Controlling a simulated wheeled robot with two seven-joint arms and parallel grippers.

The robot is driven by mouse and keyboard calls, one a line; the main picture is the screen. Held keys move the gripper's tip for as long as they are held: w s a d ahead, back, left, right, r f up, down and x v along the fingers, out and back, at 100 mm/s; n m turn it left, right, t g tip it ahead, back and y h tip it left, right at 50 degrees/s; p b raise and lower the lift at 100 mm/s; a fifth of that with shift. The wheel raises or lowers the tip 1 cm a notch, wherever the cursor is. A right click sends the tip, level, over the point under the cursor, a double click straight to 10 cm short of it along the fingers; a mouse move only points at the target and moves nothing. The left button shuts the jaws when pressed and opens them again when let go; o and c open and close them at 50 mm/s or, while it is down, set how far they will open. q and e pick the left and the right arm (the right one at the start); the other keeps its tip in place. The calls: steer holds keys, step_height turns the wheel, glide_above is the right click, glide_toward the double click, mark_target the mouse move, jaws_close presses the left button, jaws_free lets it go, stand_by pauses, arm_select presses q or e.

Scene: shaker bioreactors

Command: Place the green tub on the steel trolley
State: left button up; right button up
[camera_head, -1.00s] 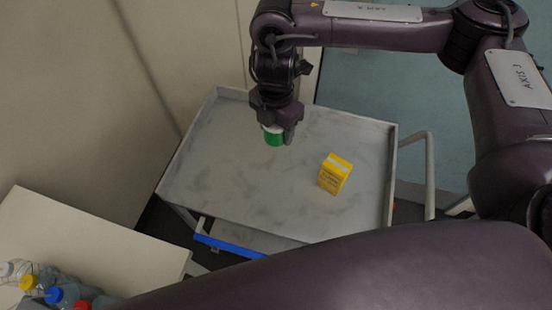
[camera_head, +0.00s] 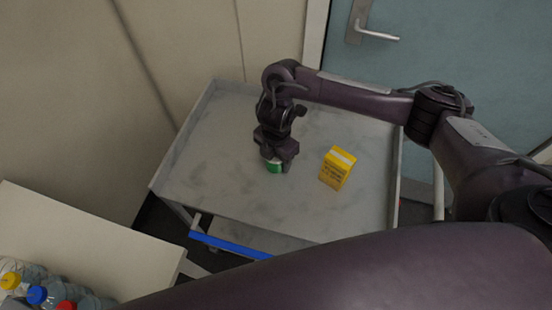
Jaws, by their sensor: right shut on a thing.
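The gripper points down and is shut on the tub. The tub is at or just above the trolley's top tray; I cannot tell if it touches. The gripper hides part of the tub. My left gripper is not in view.
A yellow box (camera_head: 336,169) stands on the trolley to the right of the tub. A pale table (camera_head: 85,240) at lower left holds several bottles (camera_head: 40,290). The trolley's left part is bare. A blue door (camera_head: 425,60) is behind.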

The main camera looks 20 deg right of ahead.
steer(key=shift+f, duration=0.1)
steer(key=o, duration=0.8)
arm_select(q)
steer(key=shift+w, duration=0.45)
arm_select(e)
steer(key=shift+o, duration=1.2)
step_height(320, 180, up, 12)
steer(key=p, duration=0.3)
steer(key=shift+f, duration=0.2)
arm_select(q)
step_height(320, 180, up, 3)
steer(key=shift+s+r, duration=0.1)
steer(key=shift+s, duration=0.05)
arm_select(e)
steer(key=shift+r, duration=0.4)
